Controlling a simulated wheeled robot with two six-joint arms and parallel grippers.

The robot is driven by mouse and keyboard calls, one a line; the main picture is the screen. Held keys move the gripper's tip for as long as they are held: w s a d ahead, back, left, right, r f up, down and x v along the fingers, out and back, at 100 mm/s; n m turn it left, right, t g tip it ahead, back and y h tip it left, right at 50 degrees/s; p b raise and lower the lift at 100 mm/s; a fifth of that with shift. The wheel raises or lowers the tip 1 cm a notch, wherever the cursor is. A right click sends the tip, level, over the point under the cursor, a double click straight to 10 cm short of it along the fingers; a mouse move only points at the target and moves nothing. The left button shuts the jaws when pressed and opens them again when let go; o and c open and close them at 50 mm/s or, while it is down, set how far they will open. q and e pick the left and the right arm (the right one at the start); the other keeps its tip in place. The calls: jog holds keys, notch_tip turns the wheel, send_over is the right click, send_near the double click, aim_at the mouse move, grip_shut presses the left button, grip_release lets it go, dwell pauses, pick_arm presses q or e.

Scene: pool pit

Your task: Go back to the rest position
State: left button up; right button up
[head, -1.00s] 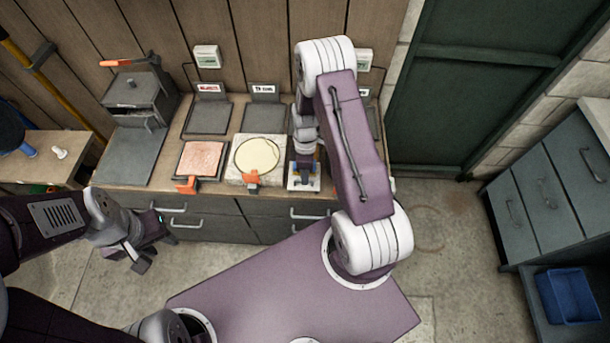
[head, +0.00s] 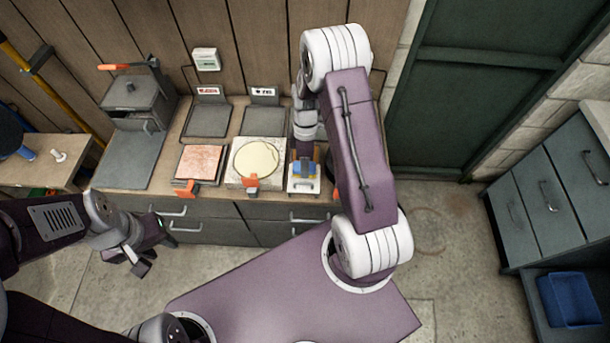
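My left gripper (head: 140,262) hangs at the left over the floor, in front of the drawer cabinet. Its fingers look apart, with nothing between them. My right arm reaches forward over the workbench, its lower links and hand pointing down. My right gripper (head: 304,172) is at the front of the bench, over a white plate with blue and yellow parts (head: 303,186). The fingertips are hidden by the hand and these parts, so I cannot tell whether it holds anything.
On the bench (head: 117,203) stand a pink square slab (head: 201,160), a pale slab with a cream disc (head: 256,158) and a grey lidded box (head: 133,93). A blue bin (head: 569,298) sits at the lower right. Floor between bench and right-hand drawers (head: 541,192) is clear.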

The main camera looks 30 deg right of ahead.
jog(key=r, duration=0.2)
jog(key=shift+w+d+r, duration=0.15)
jog(key=shift+w+r, duration=0.1)
jog(key=shift+r, duration=0.15)
jog(key=a+r+n+t, duration=0.1)
jog(key=a+r+t, duration=0.1)
jog(key=a+r, duration=0.45)
jog(key=s+r+m+t+h, duration=0.1)
jog(key=s+r+m, duration=0.1)
jog(key=s+m, duration=0.8)
jog(key=m, duration=0.3)
jog(key=shift+a+r, duration=0.25)
